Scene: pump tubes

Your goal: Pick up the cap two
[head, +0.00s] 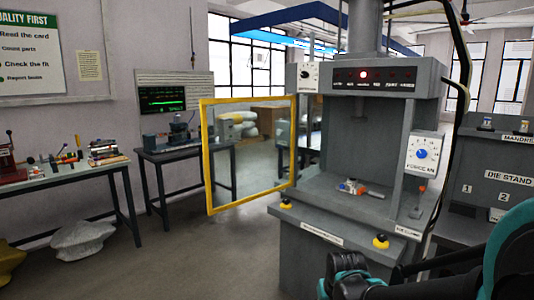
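I cannot pick out cap two for certain in the head view. My gripper (343,278), black and teal, is low in front of the press, partly cut off by the bottom edge. Its fingertips do not show clearly, and I see nothing held in it.
A yellow-framed clear guard door (208,160) stands swung open left of the press. Yellow buttons (381,241) sit on the press front. A workbench (60,178) with tools is at the left, sacks (82,238) on the floor beneath. Open floor lies between.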

